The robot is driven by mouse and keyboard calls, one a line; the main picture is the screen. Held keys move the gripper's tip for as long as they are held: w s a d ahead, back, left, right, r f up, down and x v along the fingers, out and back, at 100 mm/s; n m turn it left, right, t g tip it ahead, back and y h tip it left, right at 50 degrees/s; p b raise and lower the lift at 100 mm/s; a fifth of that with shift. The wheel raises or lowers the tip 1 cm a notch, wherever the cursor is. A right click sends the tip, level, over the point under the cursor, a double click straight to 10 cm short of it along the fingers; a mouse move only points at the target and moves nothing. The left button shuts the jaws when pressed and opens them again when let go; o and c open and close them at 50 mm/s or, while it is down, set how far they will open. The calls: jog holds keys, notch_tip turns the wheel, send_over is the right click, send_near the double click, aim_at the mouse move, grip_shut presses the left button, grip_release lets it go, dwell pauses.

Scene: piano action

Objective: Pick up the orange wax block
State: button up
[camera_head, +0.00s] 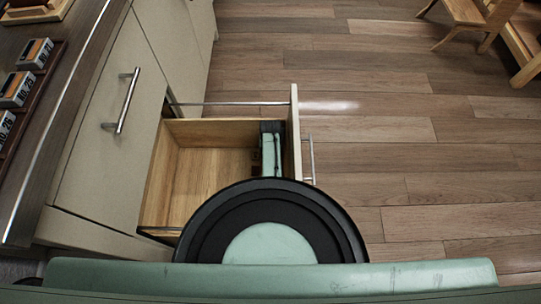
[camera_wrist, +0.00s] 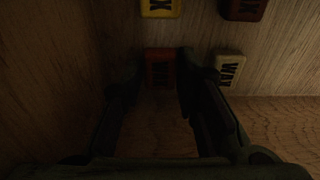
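In the dim wrist view, an orange-red block (camera_wrist: 160,70), which looks like the orange wax block, lies on the wooden drawer floor. Dark lettering shows faintly on it. My gripper (camera_wrist: 158,72) is open, with one finger on each side of this block. A narrow gap seems to show at the left finger; contact at the right finger is hard to tell. In the head view, my arm reaches into the open drawer (camera_head: 205,175), and its body hides the near part of the drawer. No wax block shows there.
In the wrist view, a white block (camera_wrist: 230,69) lies just right of the right finger. A yellow block (camera_wrist: 160,8) and a dark red block (camera_wrist: 243,9) lie farther up. A wooden wall (camera_wrist: 45,60) is at the left. The drawer front (camera_head: 296,135) stands close beside my arm.

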jog(key=c, duration=0.4)
